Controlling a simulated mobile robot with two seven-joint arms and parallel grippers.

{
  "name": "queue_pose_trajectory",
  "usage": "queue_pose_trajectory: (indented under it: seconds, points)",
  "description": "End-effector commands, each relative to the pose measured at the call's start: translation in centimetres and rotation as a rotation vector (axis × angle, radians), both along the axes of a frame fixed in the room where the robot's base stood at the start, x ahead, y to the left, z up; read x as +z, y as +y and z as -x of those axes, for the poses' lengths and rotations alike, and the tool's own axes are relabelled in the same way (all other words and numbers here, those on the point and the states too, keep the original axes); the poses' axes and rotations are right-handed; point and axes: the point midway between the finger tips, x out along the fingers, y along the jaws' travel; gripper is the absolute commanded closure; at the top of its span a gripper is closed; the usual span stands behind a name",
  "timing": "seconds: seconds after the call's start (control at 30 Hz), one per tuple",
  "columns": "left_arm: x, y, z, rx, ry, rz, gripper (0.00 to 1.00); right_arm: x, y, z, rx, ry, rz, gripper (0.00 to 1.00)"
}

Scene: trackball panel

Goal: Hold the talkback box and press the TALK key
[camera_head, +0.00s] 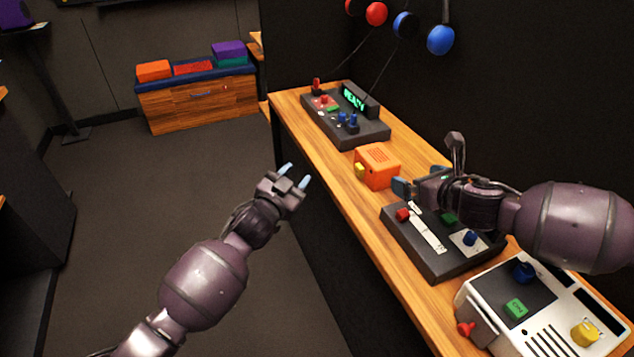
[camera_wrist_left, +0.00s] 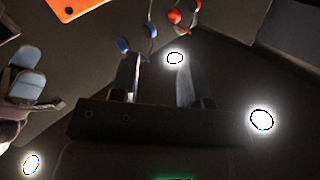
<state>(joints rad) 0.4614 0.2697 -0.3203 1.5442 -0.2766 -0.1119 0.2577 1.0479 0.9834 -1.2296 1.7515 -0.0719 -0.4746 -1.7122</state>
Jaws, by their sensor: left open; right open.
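The talkback box appears to be the orange box (camera_head: 377,164) on the wooden counter, with a speaker grille on top and a yellow key (camera_head: 360,171) on its left side. My right gripper (camera_head: 419,178) is open just to the right of the box, above the dark panel; whether it touches the box is unclear. My left gripper (camera_head: 296,175) is open and empty off the counter's left edge, left of the box. Its two fingers (camera_wrist_left: 160,78) point up in the left wrist view, with nothing between them. An orange surface (camera_wrist_left: 77,8) shows at that view's top left.
A dark panel with a READY display (camera_head: 355,98) stands behind the box. A dark panel (camera_head: 432,240) and a white console (camera_head: 483,309) stand nearer. Red and blue headsets (camera_head: 440,40) hang on the wall. A low wooden cabinet (camera_head: 200,105) stands at the back left.

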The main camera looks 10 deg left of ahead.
Motion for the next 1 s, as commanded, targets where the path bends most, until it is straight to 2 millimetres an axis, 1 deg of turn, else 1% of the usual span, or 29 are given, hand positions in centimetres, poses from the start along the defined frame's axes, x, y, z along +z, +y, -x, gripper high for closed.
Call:
queue_pose_trajectory:
  seconds: [0.03,0.23,0.3,0.37,0.43,0.47,0.53,0.57,0.6,0.7,0.8,1.0]
  points:
    - [0.9,-0.7,-1.4,-0.024,-0.026,-0.003,0.57,0.0,0.0,0.0,0.0,0.0,0.0,0.0]
    - [3.2,-3.1,-5.7,-0.148,-0.096,0.01,0.57,0.0,0.0,0.0,0.0,0.0,0.0,0.0]
    - [3.6,-3.7,-6.9,-0.206,-0.104,0.019,0.57,0.0,0.0,0.0,0.0,0.0,0.0,0.0]
    - [3.5,-4.2,-7.8,-0.258,-0.098,0.027,0.57,0.0,0.0,0.0,0.0,0.0,0.0,0.0]
    - [2.8,-4.4,-8.5,-0.321,-0.071,0.043,0.57,0.0,0.0,0.0,0.0,0.0,0.0,0.0]
    - [2.3,-4.5,-8.6,-0.349,-0.053,0.05,0.57,0.0,0.0,0.0,0.0,0.0,0.0,0.0]
    - [0.5,-4.4,-8.5,-0.409,0.005,0.077,0.57,0.0,0.0,0.0,0.0,0.0,0.0,0.0]
    - [-0.6,-4.2,-8.3,-0.432,0.036,0.088,0.57,0.0,0.0,0.0,0.0,0.0,0.0,0.0]
    - [-2.0,-4.0,-7.9,-0.463,0.081,0.109,0.57,0.0,0.0,0.0,0.0,0.0,0.0,0.0]
    - [-4.4,-3.8,-6.8,-0.536,0.184,0.168,0.57,0.0,0.0,0.0,0.0,0.0,0.0,0.0]
    - [-5.5,-3.9,-5.9,-0.599,0.265,0.23,0.57,0.0,0.0,0.0,0.0,0.0,0.0,0.0]
    - [-5.3,-4.6,-4.8,-0.672,0.357,0.336,0.57,0.0,0.0,0.0,0.0,0.0,0.0,0.0]
